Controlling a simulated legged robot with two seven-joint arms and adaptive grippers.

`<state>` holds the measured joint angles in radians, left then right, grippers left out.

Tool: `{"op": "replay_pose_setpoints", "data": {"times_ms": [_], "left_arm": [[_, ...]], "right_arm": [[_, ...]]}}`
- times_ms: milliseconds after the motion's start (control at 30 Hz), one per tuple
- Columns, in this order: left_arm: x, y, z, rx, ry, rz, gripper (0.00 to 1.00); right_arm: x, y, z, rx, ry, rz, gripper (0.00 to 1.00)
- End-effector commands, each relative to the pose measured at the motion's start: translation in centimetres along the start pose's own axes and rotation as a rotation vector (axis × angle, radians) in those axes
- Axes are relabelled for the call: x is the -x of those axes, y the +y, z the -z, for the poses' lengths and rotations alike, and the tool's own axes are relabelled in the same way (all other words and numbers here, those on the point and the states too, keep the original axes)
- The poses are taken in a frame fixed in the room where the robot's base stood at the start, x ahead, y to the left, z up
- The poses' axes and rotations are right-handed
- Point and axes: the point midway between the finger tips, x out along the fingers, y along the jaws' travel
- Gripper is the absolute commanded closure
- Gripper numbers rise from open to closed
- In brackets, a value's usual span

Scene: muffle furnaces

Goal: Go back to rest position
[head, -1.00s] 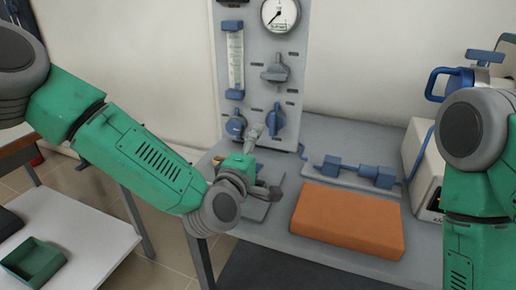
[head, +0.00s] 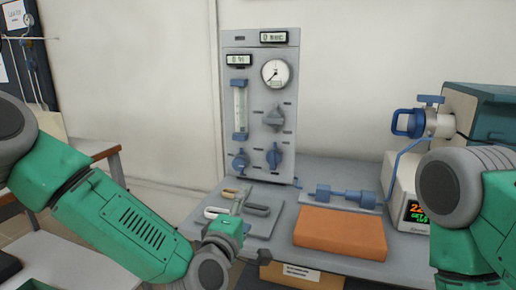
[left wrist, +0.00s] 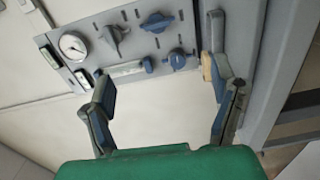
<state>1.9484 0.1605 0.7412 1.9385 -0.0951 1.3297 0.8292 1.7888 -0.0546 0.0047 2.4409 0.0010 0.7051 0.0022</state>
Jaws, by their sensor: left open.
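My left gripper (head: 240,203) is in front of the grey table in the head view, over the near side of a grey tray (head: 264,228). In the left wrist view (left wrist: 168,105) its two fingers are wide apart with nothing between them. The wrist view looks past them at the knobbed control panel (left wrist: 125,40). My right arm comes in at the right of the head view, but its gripper is outside the picture.
The panel (head: 262,150) with gauge and blue knobs stands behind the tray. An orange block (head: 340,232), blue fittings (head: 345,196) and a furnace controller with a lit display (head: 416,212) are to the right. A white table is at lower left.

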Motion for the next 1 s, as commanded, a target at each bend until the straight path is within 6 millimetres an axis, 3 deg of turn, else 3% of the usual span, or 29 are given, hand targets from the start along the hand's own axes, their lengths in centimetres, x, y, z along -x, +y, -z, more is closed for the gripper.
{"op": "replay_pose_setpoints", "data": {"times_ms": [267, 567, 667, 767, 900, 1000], "left_arm": [[2.6, -5.4, -0.4, -0.134, -0.066, 0.139, 0.21], [8.5, -13.7, -0.3, -0.358, -0.198, 0.372, 0.21], [12.0, -17.3, 0.2, -0.463, -0.272, 0.484, 0.21], [17.3, -21.5, 1.4, -0.597, -0.379, 0.636, 0.21], [26.6, -26.3, 4.1, -0.786, -0.569, 0.869, 0.21], [33.0, -28.1, 6.5, -0.891, -0.704, 1.018, 0.21]], "right_arm": [[0.4, 0.0, 0.1, 0.000, 0.002, 0.000, 0.60], [1.0, 0.0, 0.1, 0.000, 0.001, 0.000, 0.60], [1.3, 0.0, 0.1, 0.000, 0.001, 0.000, 0.60], [1.8, 0.0, 0.1, 0.000, 0.001, 0.000, 0.60], [2.4, 0.0, 0.1, 0.000, 0.000, 0.000, 0.60], [2.8, 0.0, 0.2, 0.000, 0.000, 0.000, 0.60]]}}
